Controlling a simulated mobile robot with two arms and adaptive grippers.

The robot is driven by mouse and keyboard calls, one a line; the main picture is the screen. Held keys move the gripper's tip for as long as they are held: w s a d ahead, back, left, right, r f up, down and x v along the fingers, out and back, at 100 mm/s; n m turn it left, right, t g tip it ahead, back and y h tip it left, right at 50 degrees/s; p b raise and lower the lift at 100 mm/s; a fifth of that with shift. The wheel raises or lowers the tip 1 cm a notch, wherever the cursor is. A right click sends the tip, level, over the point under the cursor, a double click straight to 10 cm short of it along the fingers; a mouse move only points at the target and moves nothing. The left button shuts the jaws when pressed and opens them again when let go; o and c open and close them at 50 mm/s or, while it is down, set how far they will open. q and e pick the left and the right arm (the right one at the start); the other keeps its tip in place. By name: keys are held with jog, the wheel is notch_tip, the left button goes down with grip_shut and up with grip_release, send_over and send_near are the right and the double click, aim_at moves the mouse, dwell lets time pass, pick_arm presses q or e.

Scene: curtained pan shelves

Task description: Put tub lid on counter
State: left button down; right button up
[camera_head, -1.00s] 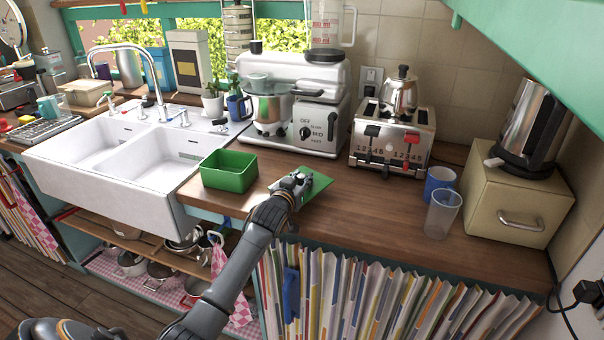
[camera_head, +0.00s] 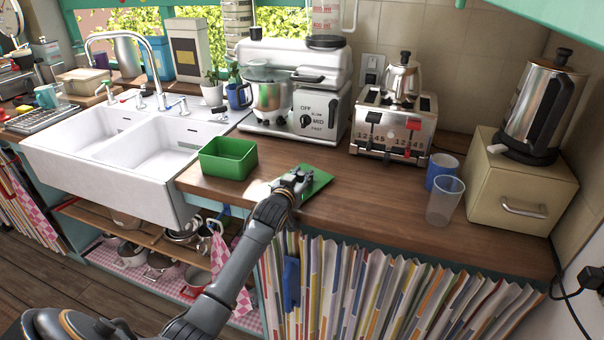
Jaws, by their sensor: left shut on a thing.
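A flat green tub lid (camera_head: 317,181) is at the wooden counter's surface, right of the green tub. My left gripper (camera_head: 297,181) is shut on the lid's near left part and hides some of it. The lid looks flat and at or very close to the counter (camera_head: 375,207); I cannot tell if it touches. The open green tub (camera_head: 228,160) stands upright on the counter beside the sink. My right gripper is not in view.
A mixer (camera_head: 290,90), a toaster (camera_head: 393,125) with a kettle on top, a blue cup (camera_head: 441,170), a clear glass (camera_head: 444,202) and a bread bin (camera_head: 522,185) stand behind and to the right. The sink (camera_head: 120,155) is left. Counter between lid and glass is clear.

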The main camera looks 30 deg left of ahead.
pick_arm(q)
jog(key=shift+f, duration=0.15)
jog(key=c, duration=1)
grip_release()
jog(key=shift+c, duration=0.4)
jog(key=c, duration=0.3)
